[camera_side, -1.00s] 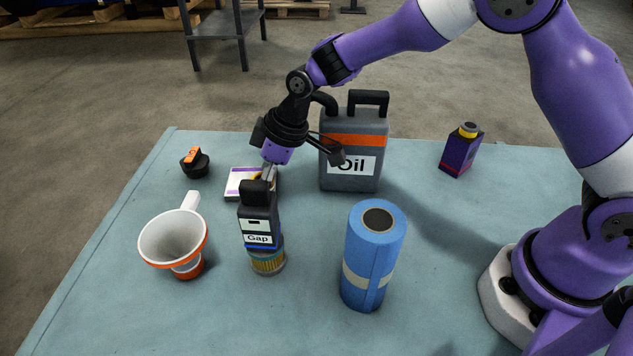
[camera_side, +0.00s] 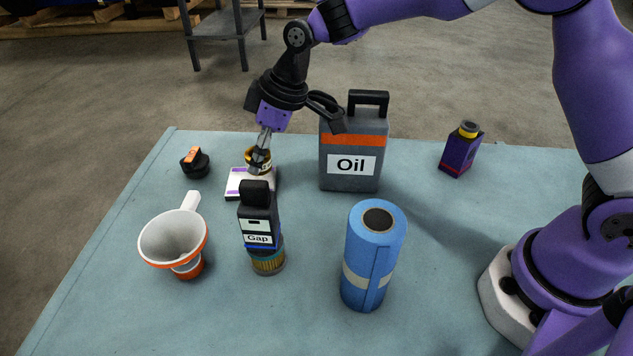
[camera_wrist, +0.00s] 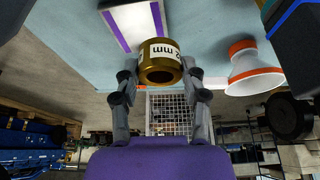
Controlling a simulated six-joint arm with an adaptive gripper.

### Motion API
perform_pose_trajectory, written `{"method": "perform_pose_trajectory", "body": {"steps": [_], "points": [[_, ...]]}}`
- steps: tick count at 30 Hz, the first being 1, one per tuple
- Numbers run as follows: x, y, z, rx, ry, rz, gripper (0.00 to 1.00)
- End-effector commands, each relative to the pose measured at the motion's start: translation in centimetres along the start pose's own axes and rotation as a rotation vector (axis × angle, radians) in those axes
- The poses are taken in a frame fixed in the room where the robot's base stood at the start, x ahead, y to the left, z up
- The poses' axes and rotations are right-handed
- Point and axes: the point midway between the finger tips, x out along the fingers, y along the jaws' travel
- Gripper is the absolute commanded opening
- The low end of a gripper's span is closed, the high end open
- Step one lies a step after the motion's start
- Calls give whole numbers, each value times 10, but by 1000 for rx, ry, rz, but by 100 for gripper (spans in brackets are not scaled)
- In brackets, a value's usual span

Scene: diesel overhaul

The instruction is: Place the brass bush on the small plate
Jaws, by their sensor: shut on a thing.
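The brass bush (camera_side: 259,154) is a short gold ring with a white label, which reads "mm" in the wrist view (camera_wrist: 161,62). My gripper (camera_side: 260,158) is shut on it, with one finger on each side of the bush in the wrist view (camera_wrist: 160,80). The small plate (camera_side: 235,187) is flat and white with purple bands, lying on the table; it also shows beyond the bush in the wrist view (camera_wrist: 119,33). In the side view the bush appears just above the plate's far part. The fingers hide part of the bush, and the exact gap is unclear.
A funnel (camera_side: 175,238), black-orange cap (camera_side: 195,165), blue roll (camera_side: 374,256) and purple bottle (camera_side: 460,152) stand around.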

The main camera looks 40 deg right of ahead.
Motion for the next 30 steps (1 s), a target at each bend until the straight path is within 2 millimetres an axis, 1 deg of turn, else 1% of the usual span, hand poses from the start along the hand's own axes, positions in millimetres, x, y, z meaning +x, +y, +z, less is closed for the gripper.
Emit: {"method": "perform_pose_trajectory", "body": {"steps": [1, 4, 6, 9, 11, 13, 15, 18, 21, 25, 30], "points": [[-10, 1, -5, -1, 6, 4, 0], [-25, 2, -13, 13, 4, 10, 0], [-29, 7, -22, 73, 0, 37, 0], [-31, 18, -35, 211, -1, 95, 0], [-30, 23, -40, 285, 0, 123, 0], [-25, 26, -42, 341, 1, 143, 0], [-14, 27, -38, 365, 0, 151, 0], [5, 27, -30, 366, 0, 151, 0], [20, 28, -23, 364, 2, 151, 0], [34, 28, -18, 363, 2, 151, 0], [58, 28, -8, 363, 3, 151, 0]]}}
